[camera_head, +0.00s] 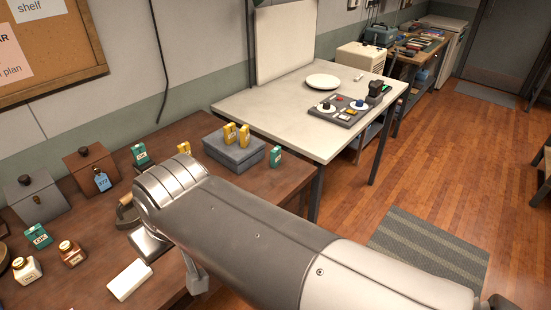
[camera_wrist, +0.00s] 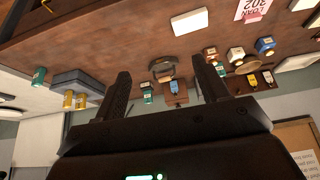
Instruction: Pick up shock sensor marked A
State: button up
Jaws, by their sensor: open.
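Small yellow boxes and small green boxes stand on the brown table; I cannot read an A on any and cannot tell which is the shock sensor. Two yellow boxes (camera_head: 237,135) stand on a grey block (camera_head: 232,152), with a green box (camera_head: 276,156) at its right. Another yellow box (camera_head: 184,148) and a green box (camera_head: 141,154) stand behind my arm. A labelled green box (camera_head: 39,236) is at the left. In the wrist view, my gripper (camera_wrist: 163,82) is open and empty, its fingers apart. My arm hides part of the table in the head view.
Two lidded boxes, one grey (camera_head: 38,201) and one brown (camera_head: 92,172), stand at the back left. Two small jars (camera_head: 72,253) and a white block (camera_head: 130,280) are nearer. A pale table (camera_head: 260,105) beyond holds a plate (camera_head: 323,81) and a dark tray (camera_head: 340,121).

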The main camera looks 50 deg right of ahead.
jog(key=w+d+r+g+h, duration=0.2)
jog(key=w+d+r, duration=0.1)
jog(key=w+d, duration=0.7)
jog(key=n+g+y, duration=0.1)
jog(key=g+y, duration=0.1)
send_over(274, 149)
jog(key=f, duration=1.4)
jog(key=shift+s+a+f, duration=0.1)
jog(key=shift+s+f, duration=0.05)
jog(key=shift+s, duration=0.1)
jog(key=f, duration=0.5)
jog(key=shift+w+d+f, duration=0.15)
jog(key=shift+w+d, duration=0.05)
jog(key=shift+d+f, duration=0.15)
jog(key=shift+f, duration=2.75)
jog(key=shift+c, duration=0.6)
